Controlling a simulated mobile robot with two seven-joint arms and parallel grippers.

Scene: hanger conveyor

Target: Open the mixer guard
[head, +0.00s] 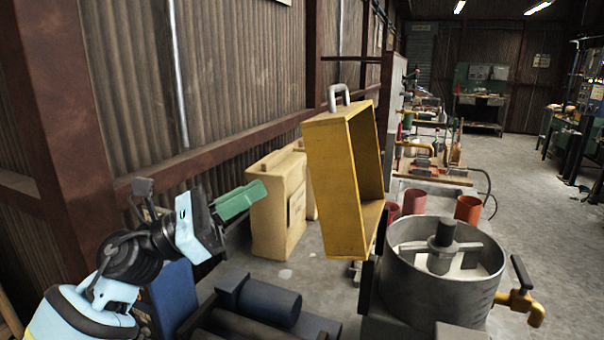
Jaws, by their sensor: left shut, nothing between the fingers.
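The mixer guard (337,190) is a yellow box-shaped cover with a grey handle (338,97) at its top. It stands swung up on edge at the left side of the mixer, its hollow side facing right. The mixer (430,275) is a round grey metal drum, uncovered, with a dark central hub and paddles (441,246) showing inside. My left gripper (252,195) has green fingers, shut and empty. It is left of the guard, apart from it, pointing right. My right gripper is not in view.
A yellow tap (524,306) with a dark lever sticks out at the mixer's right. Blue motor cylinders (262,300) lie below my left gripper. Red and orange cylinders (468,208) stand beyond the mixer. The floor to the right is clear.

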